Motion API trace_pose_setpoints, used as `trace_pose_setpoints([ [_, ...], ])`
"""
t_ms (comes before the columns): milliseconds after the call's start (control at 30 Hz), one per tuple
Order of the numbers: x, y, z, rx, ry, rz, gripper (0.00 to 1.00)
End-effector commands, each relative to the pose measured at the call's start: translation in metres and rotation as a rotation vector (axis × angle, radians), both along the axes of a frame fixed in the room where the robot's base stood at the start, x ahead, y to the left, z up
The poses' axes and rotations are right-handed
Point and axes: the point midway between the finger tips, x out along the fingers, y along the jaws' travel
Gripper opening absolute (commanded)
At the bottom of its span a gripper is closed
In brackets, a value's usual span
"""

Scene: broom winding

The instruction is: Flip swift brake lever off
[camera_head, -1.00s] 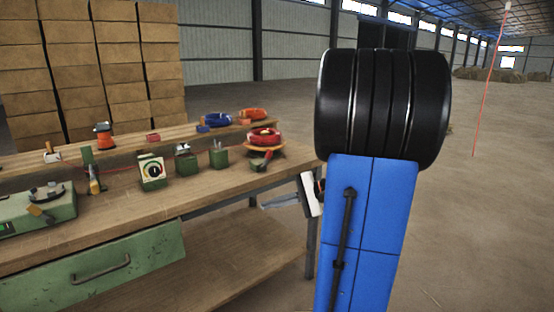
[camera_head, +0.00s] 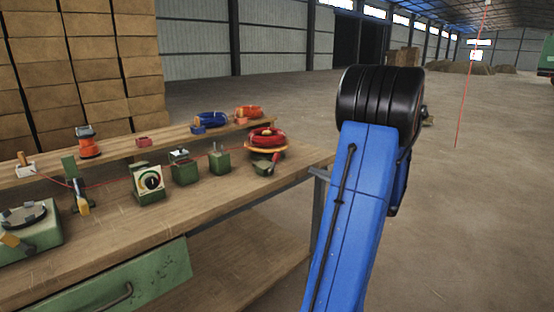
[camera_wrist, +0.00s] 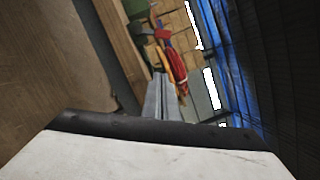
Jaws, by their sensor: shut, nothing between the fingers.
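The swift is most likely the orange disc (camera_head: 283,149) carrying a red coil (camera_head: 266,136) at the bench's right end. A short red lever (camera_head: 275,159) sticks up at its front, beside a small green block (camera_head: 263,168). I cannot tell which way the lever is set. In the wrist view the red coil (camera_wrist: 178,68) lies beyond my gripper (camera_wrist: 160,76), whose grey fingers are together and empty. The fingers point toward the swift without visible contact. In the head view my gripper is hidden behind my blue arm.
The wooden bench (camera_head: 110,245) holds a green box with a white dial (camera_head: 149,182), other green blocks (camera_head: 185,170) and a green device (camera_head: 30,230). A rear shelf bears blue (camera_head: 212,119) and orange (camera_head: 248,112) coils. Open floor lies right of the bench.

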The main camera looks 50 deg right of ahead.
Motion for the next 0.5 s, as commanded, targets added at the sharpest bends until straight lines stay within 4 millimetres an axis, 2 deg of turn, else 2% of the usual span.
trace_pose_setpoints([
  [367,-0.0001,-0.0008,0.0,0.0,-0.001,-0.002,0.0],
  [500,0.0063,0.0009,0.0006,0.001,-0.001,0.0,0.0],
])
